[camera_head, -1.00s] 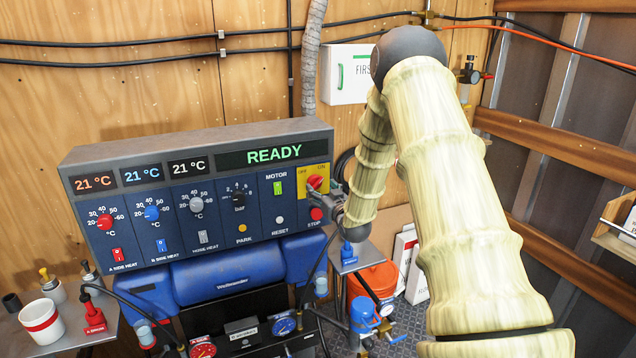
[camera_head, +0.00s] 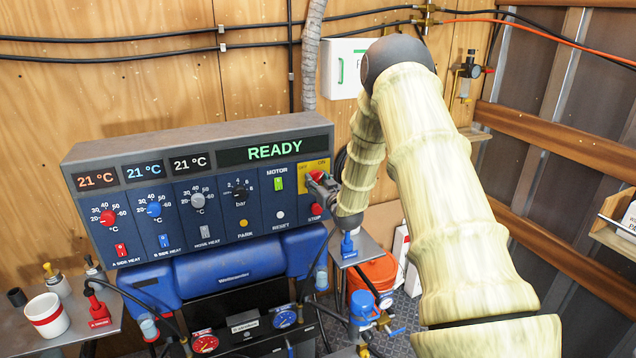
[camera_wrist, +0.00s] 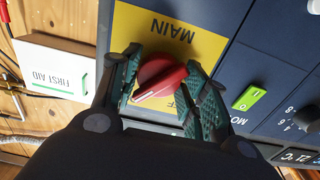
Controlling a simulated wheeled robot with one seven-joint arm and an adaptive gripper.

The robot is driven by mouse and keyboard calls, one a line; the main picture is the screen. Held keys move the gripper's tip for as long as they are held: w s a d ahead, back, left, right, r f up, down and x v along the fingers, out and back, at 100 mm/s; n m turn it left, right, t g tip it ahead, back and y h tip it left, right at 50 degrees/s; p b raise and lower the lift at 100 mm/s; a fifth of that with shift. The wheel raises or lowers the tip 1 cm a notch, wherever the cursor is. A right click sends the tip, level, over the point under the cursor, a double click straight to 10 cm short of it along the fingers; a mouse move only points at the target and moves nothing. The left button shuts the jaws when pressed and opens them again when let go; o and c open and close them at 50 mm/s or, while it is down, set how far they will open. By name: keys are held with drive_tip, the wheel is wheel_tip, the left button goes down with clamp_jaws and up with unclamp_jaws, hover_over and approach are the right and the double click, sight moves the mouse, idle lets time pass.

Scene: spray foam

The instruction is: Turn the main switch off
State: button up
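The main switch is a red rotary knob (camera_wrist: 160,82) on a yellow plate (camera_wrist: 205,45) marked MAIN. In the head view, the yellow plate (camera_head: 303,184) is at the right end of the control panel, with ON and OFF labels. The knob's pale-edged end points to the lower left in the wrist view, away from the partly hidden OFF label. My gripper (camera_wrist: 163,68) has one green-padded finger on each side of the knob, very close to it; firm contact is not clear. In the head view my gripper (camera_head: 320,181) covers part of the knob.
The panel's display (camera_head: 260,151) reads READY. The red STOP button (camera_head: 316,210) sits just below the switch, and the green MOTOR switch (camera_head: 278,184) is to its left. A first aid box (camera_head: 343,75) hangs on the wall behind my arm.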

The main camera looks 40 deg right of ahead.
drive_tip(key=shift+f+b, duration=0.15)
drive_tip(key=shift+b, duration=0.35)
drive_tip(key=shift+c, duration=0.2)
drive_tip(key=shift+f+n+b, duration=0.1)
drive_tip(key=shift+n+b, duration=0.7)
drive_tip(key=shift+b, duration=0.05)
drive_tip(key=n+b, duration=0.2)
drive_tip(key=b, duration=0.1)
drive_tip(key=shift+f, duration=0.1)
drive_tip(key=n+b, duration=0.5)
drive_tip(key=b, duration=0.2)
drive_tip(key=shift+d+n, duration=0.1)
drive_tip(key=shift+n, duration=0.3)
drive_tip(key=n+b, duration=0.4)
drive_tip(key=b, duration=0.1)
drive_tip(key=shift+n+b, duration=0.3)
drive_tip(key=shift+b, duration=0.1)
drive_tip(key=shift+o, duration=0.4)
drive_tip(key=n+b, duration=0.4)
drive_tip(key=shift+r, duration=0.35)
drive_tip(key=shift+s, duration=0.1)
